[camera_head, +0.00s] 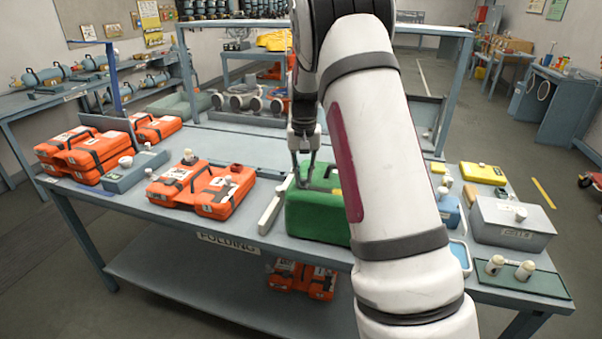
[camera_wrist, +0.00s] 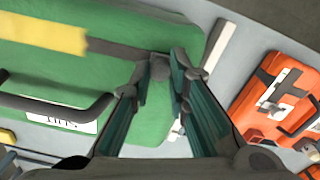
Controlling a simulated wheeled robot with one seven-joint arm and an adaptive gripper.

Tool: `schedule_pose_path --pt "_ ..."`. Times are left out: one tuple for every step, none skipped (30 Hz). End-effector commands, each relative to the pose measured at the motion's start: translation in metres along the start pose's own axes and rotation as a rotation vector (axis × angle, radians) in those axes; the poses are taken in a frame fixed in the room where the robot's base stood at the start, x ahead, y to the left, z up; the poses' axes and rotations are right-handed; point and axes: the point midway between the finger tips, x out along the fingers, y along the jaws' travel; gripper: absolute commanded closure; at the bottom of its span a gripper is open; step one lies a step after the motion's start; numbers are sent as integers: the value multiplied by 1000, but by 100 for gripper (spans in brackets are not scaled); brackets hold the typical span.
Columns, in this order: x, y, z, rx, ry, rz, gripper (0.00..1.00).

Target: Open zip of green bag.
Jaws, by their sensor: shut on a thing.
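The green bag (camera_head: 315,217) lies on the table in the head view, partly hidden behind my arm. In the wrist view the green bag (camera_wrist: 80,75) fills the upper left, with a yellow strip, a dark strap or handle and a white label on it. My gripper (camera_head: 304,178) is at the bag's left end, just over its top. In the wrist view my gripper (camera_wrist: 160,68) has its fingertips around a small dark grey piece at the end of a dark line on the bag, seemingly the zip pull (camera_wrist: 159,68). The fingers hide part of it.
Orange cases (camera_head: 203,188) lie left of the bag, and a white bar (camera_head: 271,211) stands between. A grey box (camera_head: 510,222), a yellow case (camera_head: 483,173) and a green mat (camera_head: 521,278) with two white pieces are at the right. A frame rises behind.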

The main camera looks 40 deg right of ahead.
Motion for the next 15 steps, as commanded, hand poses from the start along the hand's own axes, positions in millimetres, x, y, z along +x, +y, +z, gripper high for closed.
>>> schedule_pose_path --pt "-2 10 3 4 0 1 100" --pt "-2 15 4 5 -1 1 100" --pt "-2 23 7 6 -1 1 100" --pt "-2 30 8 6 0 1 100" --pt "-3 37 10 7 0 1 100" --pt "-3 48 14 7 -1 2 100" --pt "-3 57 16 8 -1 2 100" --pt "-3 65 18 9 -1 2 100" --pt "-3 78 22 9 -1 2 100" --pt "-3 87 25 9 -2 2 100" --pt "-3 97 27 9 -1 2 100" --pt "-3 109 30 8 -1 2 100" --pt "-3 118 33 10 -1 2 100" --pt "-3 127 36 8 -2 2 100" --pt "-3 139 39 9 -1 2 100"
